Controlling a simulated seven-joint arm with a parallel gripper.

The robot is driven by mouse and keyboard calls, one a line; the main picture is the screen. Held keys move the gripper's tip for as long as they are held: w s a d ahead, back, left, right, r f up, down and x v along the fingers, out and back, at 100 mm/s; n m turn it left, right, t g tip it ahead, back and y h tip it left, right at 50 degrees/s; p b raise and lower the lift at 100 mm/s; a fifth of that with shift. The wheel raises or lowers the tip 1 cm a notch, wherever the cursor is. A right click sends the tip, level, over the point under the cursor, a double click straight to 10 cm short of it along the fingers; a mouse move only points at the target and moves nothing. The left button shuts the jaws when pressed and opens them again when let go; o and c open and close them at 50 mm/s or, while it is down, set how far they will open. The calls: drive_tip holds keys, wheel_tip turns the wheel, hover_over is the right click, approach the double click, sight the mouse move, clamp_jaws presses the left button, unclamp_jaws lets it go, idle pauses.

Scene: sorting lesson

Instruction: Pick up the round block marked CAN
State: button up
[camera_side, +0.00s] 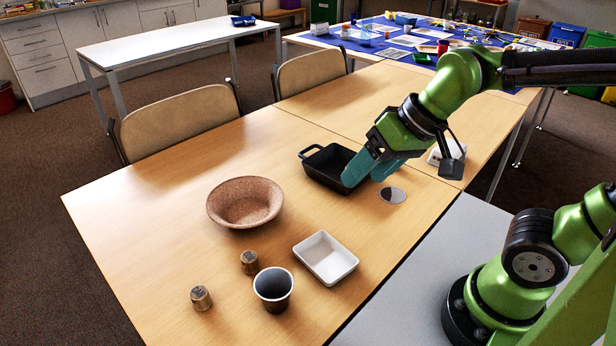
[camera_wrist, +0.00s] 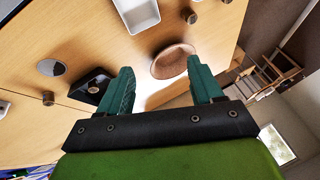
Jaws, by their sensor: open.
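Two brown round blocks stand on the wooden table in the side view, one (camera_side: 249,262) beside the dark cup and one (camera_side: 201,298) nearer the left front. Their markings are too small to read, so I cannot tell which says CAN. In the wrist view, another round block (camera_wrist: 48,98) stands left of the black dish (camera_wrist: 90,85), and a round brown thing (camera_wrist: 93,87) lies inside that dish. My gripper (camera_side: 366,177) is open with teal fingers over the dish's right side in the side view.
A cork-coloured bowl (camera_side: 245,204), a white tray (camera_side: 325,257) and a dark cup (camera_side: 273,288) stand on the table. A flat grey disc (camera_side: 392,195) lies right of the black dish (camera_side: 320,158). Chairs line the far edge. The table's left part is clear.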

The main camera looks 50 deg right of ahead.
drive_tip(key=w+a+f+n+g, duration=0.1)
drive_tip(key=w+a+n+g, duration=0.2)
drive_tip(key=w+a, duration=0.7)
drive_tip(key=n+g+h, duration=0.3)
hover_over(198, 292)
drive_tip(key=f, duration=1.5)
drive_tip(key=shift+s+a+f, duration=0.1)
drive_tip(key=shift+s+f, duration=0.1)
drive_tip(key=shift+w+f, duration=0.15)
drive_tip(key=shift+f, duration=3.05)
